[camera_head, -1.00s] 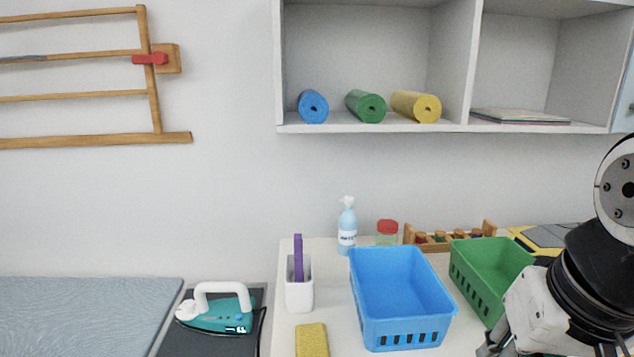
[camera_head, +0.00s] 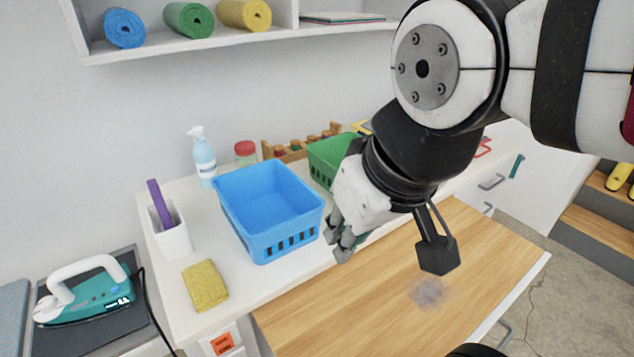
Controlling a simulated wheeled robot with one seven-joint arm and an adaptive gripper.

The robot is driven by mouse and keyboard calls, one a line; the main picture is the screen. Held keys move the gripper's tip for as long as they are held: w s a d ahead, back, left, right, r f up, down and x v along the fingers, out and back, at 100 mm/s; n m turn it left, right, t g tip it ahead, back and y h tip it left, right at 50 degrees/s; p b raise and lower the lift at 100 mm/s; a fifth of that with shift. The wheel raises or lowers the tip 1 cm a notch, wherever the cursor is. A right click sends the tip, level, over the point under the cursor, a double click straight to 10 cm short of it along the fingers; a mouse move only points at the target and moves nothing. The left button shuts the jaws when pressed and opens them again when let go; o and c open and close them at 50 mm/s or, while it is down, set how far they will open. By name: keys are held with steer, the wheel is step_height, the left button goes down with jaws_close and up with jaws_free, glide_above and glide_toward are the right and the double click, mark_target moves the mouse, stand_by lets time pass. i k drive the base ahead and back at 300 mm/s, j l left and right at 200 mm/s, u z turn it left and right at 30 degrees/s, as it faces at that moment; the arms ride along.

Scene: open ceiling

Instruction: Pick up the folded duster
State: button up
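The folded duster looks to be the yellow folded cloth (camera_head: 205,286), lying flat near the front edge of the white counter, left of centre. My gripper (camera_head: 340,240) is to its right, beside the right side of the blue basket, with its fingers pointing down. It is apart from the cloth, and I see nothing held in it. The fingers are small and partly overlapped, so I cannot tell how far apart they are.
The blue basket (camera_head: 268,215) stands between the cloth and my gripper. A white holder with a purple item (camera_head: 170,237) stands behind the cloth. An iron (camera_head: 84,293) is at the left. A wooden surface (camera_head: 350,310) with a grey dusty patch (camera_head: 428,292) lies in front.

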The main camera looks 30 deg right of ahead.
mark_target(207, 288)
steer(key=k+j+z, duration=0.2)
steer(key=j, duration=0.15)
steer(key=j+z, duration=0.2)
steer(key=j, duration=0.2)
steer(key=k+j+z, duration=0.2)
steer(key=j, duration=0.15)
steer(key=k+l+z, duration=0.15)
steer(key=k+z, duration=0.2)
steer(key=k+l+z, duration=0.35)
steer(key=i+j, duration=0.1)
